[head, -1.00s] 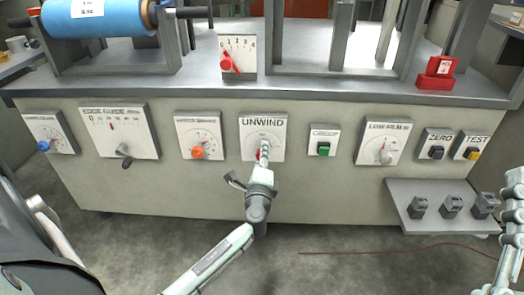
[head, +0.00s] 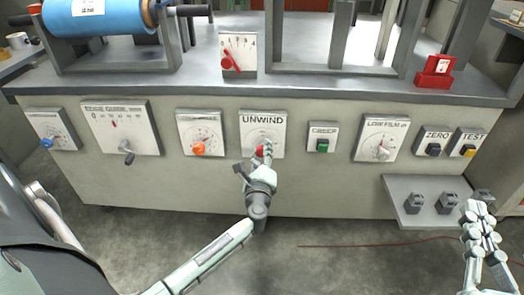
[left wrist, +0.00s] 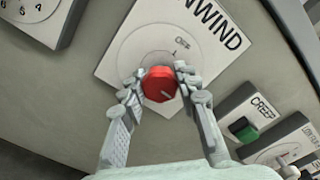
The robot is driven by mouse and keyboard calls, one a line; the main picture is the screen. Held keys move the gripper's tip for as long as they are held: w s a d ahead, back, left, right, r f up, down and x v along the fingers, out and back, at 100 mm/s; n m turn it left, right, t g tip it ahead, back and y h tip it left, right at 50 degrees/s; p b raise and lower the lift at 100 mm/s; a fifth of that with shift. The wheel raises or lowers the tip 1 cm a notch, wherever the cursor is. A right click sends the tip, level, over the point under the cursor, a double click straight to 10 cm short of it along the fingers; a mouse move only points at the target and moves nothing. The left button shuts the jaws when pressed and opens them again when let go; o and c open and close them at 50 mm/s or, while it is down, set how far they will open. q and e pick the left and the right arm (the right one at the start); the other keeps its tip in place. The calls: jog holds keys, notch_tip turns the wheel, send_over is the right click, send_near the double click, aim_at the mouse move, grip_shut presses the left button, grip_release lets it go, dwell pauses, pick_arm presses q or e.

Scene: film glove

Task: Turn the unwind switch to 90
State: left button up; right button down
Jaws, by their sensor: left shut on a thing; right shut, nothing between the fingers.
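The unwind switch is a red knob (left wrist: 159,84) on a white panel (head: 277,135) labelled UNWIND, on the machine's front. My left gripper (head: 263,152) is at the knob and shut on it. In the left wrist view my left gripper's fingers (left wrist: 161,94) sit on both sides of the knob. A pale pointer line shows on the knob's lower right part; the dial marks are mostly too small to read, but OFF shows above. My right gripper (head: 473,212) is shut and empty, at the lower right, in front of the small shelf.
To the left are an orange knob (head: 199,149), an edge guide panel (head: 140,115) and a blue knob (head: 47,143). To the right are a green creep button (head: 323,145), a low film dial (head: 381,152), and zero and test buttons. A shelf (head: 398,186) with dark blocks juts out below.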

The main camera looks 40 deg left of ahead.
pick_arm(q)
jog(key=o, duration=1.2)
jog(key=v, duration=1.2)
jog(key=shift+s, duration=0.1)
